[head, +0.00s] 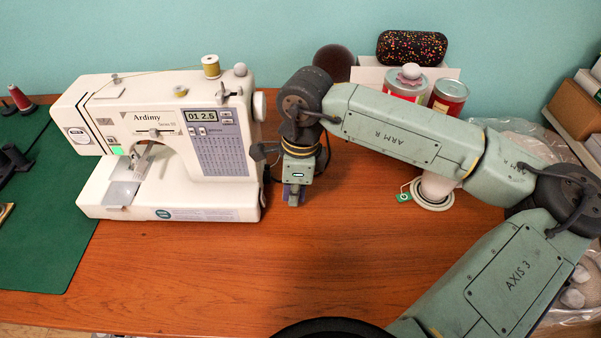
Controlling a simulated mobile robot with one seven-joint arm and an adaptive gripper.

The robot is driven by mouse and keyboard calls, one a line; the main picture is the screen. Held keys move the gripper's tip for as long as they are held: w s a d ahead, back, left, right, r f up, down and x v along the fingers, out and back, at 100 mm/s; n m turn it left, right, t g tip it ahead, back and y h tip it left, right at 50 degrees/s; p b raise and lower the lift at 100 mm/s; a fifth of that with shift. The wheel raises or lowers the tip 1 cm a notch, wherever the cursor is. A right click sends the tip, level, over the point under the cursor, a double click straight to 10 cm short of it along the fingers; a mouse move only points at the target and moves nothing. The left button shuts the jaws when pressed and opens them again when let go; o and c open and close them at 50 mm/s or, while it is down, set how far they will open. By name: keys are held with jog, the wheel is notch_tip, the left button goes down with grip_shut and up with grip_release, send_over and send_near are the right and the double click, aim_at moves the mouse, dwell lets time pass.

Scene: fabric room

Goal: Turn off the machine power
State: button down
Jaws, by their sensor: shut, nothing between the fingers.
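A white sewing machine (160,145) marked "Ardimy" stands upright on the wooden table. Its display (201,115) is lit and reads "01 2.5". A white handwheel (259,105) sticks out of its right side. The power switch is not visible from here; the machine's right face is mostly turned away. My gripper (293,198) points down just right of the machine's base, apart from it, near the tabletop. Its fingers are small in view and look closed with nothing held.
A green mat (45,245) lies at the left with a red thread spool (20,98). Behind my arm are cans (447,97) and a speckled case (411,47). A white roll (434,190) with a green tag stands to the right. The front wooden tabletop (190,280) is clear.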

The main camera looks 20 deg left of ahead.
aim_at(274, 209)
jog(key=shift+s+a+f+p, duration=0.1)
jog(key=shift+s+a+p, duration=0.15)
jog(key=shift+a, duration=0.5)
jog(key=shift+s+a+p, duration=0.15)
jog(key=shift+s+a, duration=0.05)
jog(key=shift+a, duration=0.5)
jog(key=b, duration=0.2)
jog(key=f+y+b, duration=0.1)
jog(key=b, duration=0.1)
jog(key=shift+a+f, duration=0.25)
jog(key=shift+s+r+p, duration=0.1)
jog(key=shift+r+p, duration=0.45)
jog(key=shift+r, duration=0.1)
jog(key=shift+r, duration=0.7)
